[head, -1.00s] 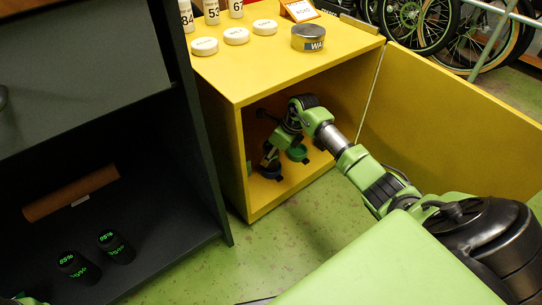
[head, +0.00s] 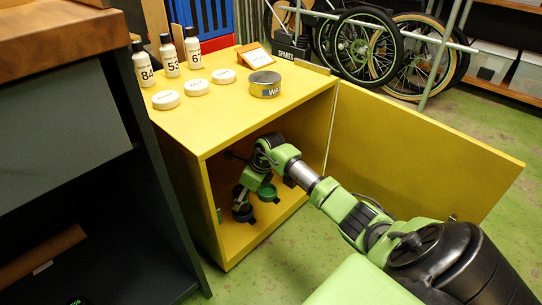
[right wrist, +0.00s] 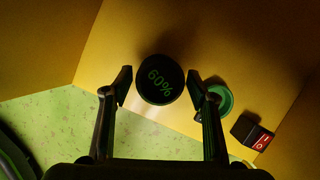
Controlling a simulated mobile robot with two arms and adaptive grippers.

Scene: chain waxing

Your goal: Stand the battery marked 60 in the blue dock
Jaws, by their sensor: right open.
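The battery marked 60% (right wrist: 160,72) shows its dark round top with green digits in the right wrist view. My right gripper (right wrist: 158,82) is open, with one finger on each side of that top and small gaps between. In the head view my right gripper (head: 241,198) reaches low inside the yellow cabinet (head: 215,190). A green ring-shaped holder (head: 267,192) stands just right of it and also shows in the right wrist view (right wrist: 226,98). A dark, bluish round form (head: 243,214) lies below the fingers; I cannot tell whether it is the blue dock. My left gripper is out of view.
A black box with a red switch (right wrist: 256,135) is near the green holder. The cabinet door (head: 420,150) stands open on the right. Bottles, white discs (head: 196,88) and a wax tin (head: 265,84) are on top. A dark cabinet (head: 100,220) stands left.

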